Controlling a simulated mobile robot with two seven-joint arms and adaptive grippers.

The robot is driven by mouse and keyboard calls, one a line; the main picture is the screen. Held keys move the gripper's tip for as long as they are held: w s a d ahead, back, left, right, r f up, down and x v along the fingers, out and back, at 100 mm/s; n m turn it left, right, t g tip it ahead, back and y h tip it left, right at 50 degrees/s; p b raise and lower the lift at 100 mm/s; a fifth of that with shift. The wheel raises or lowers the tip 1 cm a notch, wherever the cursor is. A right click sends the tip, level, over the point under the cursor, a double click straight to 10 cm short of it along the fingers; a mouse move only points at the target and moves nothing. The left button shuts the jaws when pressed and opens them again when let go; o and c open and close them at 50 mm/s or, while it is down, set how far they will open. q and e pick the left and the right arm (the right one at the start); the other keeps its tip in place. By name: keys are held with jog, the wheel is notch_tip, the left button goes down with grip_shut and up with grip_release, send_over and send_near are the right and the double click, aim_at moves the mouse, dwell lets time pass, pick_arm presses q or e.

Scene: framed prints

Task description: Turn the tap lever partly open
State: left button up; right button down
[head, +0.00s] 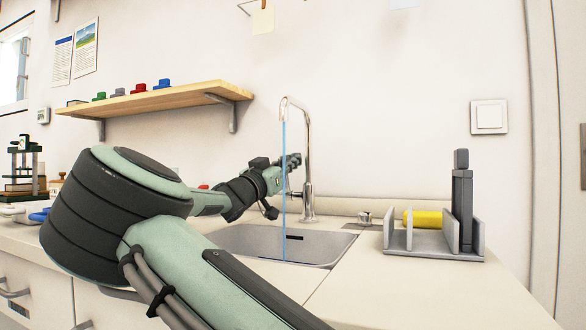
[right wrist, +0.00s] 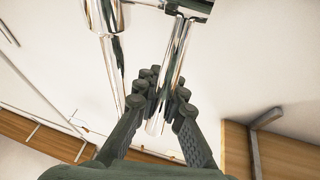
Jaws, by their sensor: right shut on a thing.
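The chrome tap (head: 308,160) stands behind the sink (head: 300,243), its spout arching over the basin. A thin blue stream (head: 284,200), looking like water, runs from the spout to the basin. My right gripper (head: 293,160) is at the tap's column, with the lever hidden behind it in the head view. In the right wrist view, the gripper (right wrist: 166,98) has its fingers closed on either side of a slim chrome bar, the tap lever (right wrist: 172,65). The thicker tap body (right wrist: 103,15) shows beside it. My left gripper is not in view.
A grey rack (head: 430,240) with a yellow cylinder (head: 423,218) and a dark upright block (head: 462,205) stands right of the sink. A wooden shelf (head: 150,100) with coloured items hangs left. The counter (head: 400,295) is clear at front right.

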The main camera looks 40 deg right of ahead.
jog(key=shift+r, duration=0.1)
jog(key=c, duration=1.7)
grip_release()
jog(key=shift+c, duration=0.2)
jog(key=shift+s+a+f, duration=0.2)
jog(key=shift+a+f, duration=0.1)
jog(key=shift+a, duration=0.05)
jog(key=v, duration=0.6)
jog(key=shift+a, duration=0.35)
